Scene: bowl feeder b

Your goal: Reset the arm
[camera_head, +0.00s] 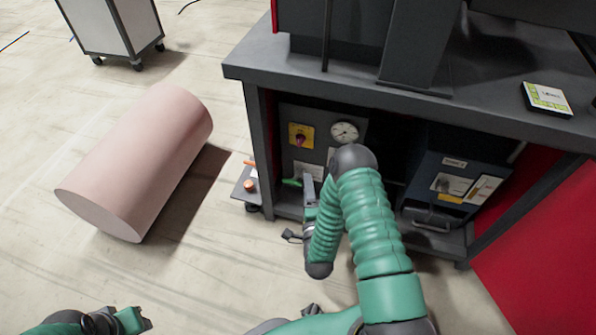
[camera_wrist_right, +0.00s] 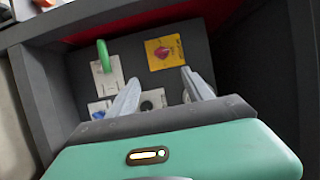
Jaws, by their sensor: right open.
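My right arm reaches down into the open front of the dark machine stand. My right gripper (camera_head: 307,190) is open and empty before the grey control panel (camera_head: 290,158). In the right wrist view its two fingers (camera_wrist_right: 163,92) are spread apart, with only the panel beyond them. A green handle (camera_head: 291,182) is left of the fingers and apart from them; it also shows in the wrist view (camera_wrist_right: 104,55). A red knob on a yellow plate (camera_head: 301,136) is above the gripper. My left gripper (camera_head: 128,320) is at the bottom left, cut by the frame; its jaw state is unclear.
A round gauge (camera_head: 344,131) is on the panel beside my right arm. A dark box with labels (camera_head: 450,190) stands to the right inside the stand. The tabletop (camera_head: 300,68) overhangs the panel. A large pink cylinder (camera_head: 140,160) lies on the floor to the left.

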